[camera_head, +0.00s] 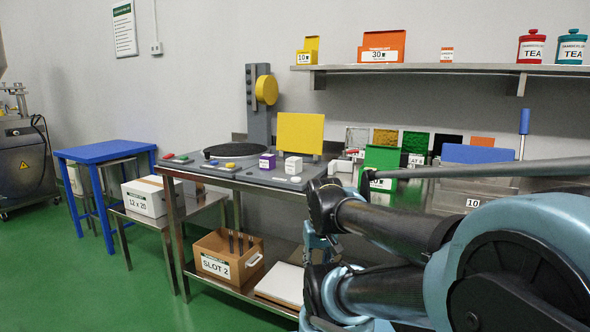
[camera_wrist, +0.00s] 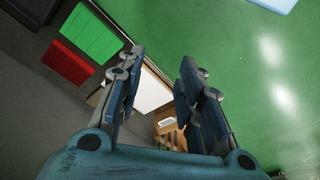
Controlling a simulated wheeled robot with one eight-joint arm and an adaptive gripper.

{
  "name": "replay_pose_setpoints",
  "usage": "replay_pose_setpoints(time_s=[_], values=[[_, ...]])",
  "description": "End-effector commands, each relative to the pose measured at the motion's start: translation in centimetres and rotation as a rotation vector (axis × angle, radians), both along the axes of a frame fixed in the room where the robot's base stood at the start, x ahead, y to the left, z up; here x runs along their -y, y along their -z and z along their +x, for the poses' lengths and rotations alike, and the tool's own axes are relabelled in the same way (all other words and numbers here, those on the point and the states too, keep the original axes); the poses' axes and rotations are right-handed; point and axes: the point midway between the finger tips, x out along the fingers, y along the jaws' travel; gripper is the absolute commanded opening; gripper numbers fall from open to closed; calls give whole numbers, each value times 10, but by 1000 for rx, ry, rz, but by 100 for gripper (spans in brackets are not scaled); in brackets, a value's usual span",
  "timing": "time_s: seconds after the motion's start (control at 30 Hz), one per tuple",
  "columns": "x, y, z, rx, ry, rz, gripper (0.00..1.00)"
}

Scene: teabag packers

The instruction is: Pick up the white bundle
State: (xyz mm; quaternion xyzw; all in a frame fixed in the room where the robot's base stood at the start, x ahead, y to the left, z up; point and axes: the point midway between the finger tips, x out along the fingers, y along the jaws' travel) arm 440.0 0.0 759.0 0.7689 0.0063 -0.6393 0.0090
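A flat white stack (camera_head: 283,284) lies on the lower shelf of the metal bench. A small white labelled cube (camera_head: 293,166) stands on the bench top beside a purple one; I cannot tell which of these is the white bundle. In the wrist view, a flat white thing (camera_wrist: 152,92), probably the stack, shows beyond and between my fingers. My gripper (camera_wrist: 161,60) is open, with nothing between its fingers. In the head view, my arm covers the right front and hides part of the bench.
A brown SLOT 2 box (camera_head: 228,257) stands left of the stack on the lower shelf; a brown box (camera_wrist: 170,124) shows in the wrist view. A white carton (camera_head: 150,196) is farther left. The green floor (camera_head: 80,280) is clear at front left.

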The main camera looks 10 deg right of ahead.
Motion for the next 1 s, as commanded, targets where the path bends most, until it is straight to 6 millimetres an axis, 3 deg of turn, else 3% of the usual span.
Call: replay_pose_setpoints(time_s=[0.03, 0.17, 0.27, 0.47, 0.7, 1.0], values=[[0, 0, 0, 0, 2, 0, 47], [-1, -16, -2, 12, 49, 16, 76], [1, -39, 16, 9, 149, 49, 77], [-3, -108, 69, -5, 474, 156, 77], [0, -185, 142, -40, 895, 289, 77], [15, -267, 240, -112, 1421, 448, 77]])
